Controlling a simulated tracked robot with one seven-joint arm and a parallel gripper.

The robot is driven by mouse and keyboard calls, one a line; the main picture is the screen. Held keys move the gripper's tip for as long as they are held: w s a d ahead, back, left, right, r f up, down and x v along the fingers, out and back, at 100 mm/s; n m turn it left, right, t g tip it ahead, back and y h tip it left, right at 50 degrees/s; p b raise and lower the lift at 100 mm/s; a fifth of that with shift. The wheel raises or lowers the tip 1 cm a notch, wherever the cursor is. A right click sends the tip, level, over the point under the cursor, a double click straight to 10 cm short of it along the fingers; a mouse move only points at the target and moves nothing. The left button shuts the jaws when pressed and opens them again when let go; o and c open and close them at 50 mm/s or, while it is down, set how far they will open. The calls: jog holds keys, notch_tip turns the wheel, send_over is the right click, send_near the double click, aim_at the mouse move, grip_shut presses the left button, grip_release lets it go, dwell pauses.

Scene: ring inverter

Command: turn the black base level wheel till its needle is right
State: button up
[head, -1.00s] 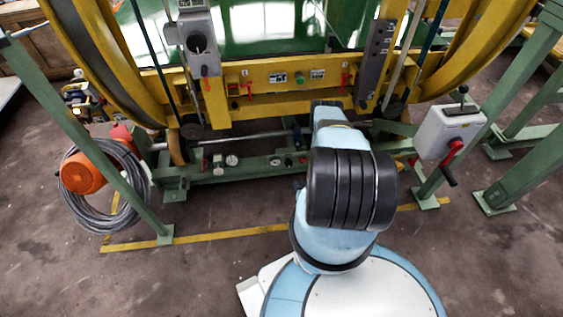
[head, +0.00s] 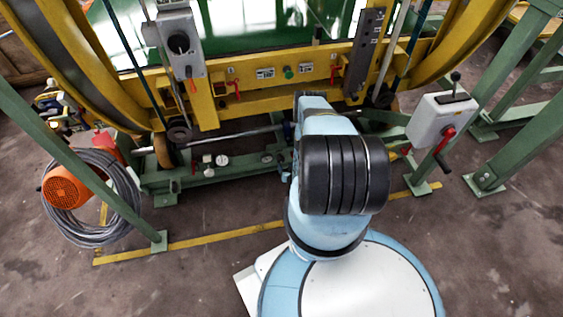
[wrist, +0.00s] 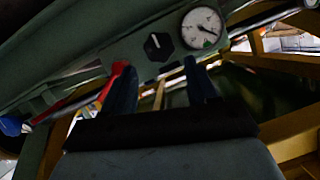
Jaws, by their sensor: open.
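In the wrist view a black wheel (wrist: 158,46) with a white mark sits on a green panel. Right beside it is a round white dial (wrist: 202,28); its dark needle seems to point to the lower right. My gripper (wrist: 158,65) is open and empty. Its two dark fingers point at the panel, spread to either side below the wheel, with the wheel ahead of the gap and no clear contact. In the head view my arm hides the gripper. Small dials (head: 222,160) show on the low green beam there; I cannot tell which pair the wrist view shows.
A red lever (wrist: 112,82) lies close by the left finger. In the head view a grey box with a red handle (head: 443,118) stands right of my arm, and an orange reel with cable (head: 66,187) at left. Yellow frame (head: 290,92) rises behind the beam.

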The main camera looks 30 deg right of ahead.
aim_at(282, 160)
jog(key=x, duration=0.7)
jog(key=shift+w, duration=0.15)
jog(key=shift+c, duration=0.3)
jog(key=c, duration=0.7)
jog(key=shift+d+f+m+y, duration=0.1)
jog(key=shift+m+y, duration=0.3)
jog(key=shift+m, duration=0.1)
jog(key=o, duration=0.8)
jog(key=shift+c, duration=0.2)
jog(key=v, duration=1.4)
jog(key=shift+f, duration=0.25)
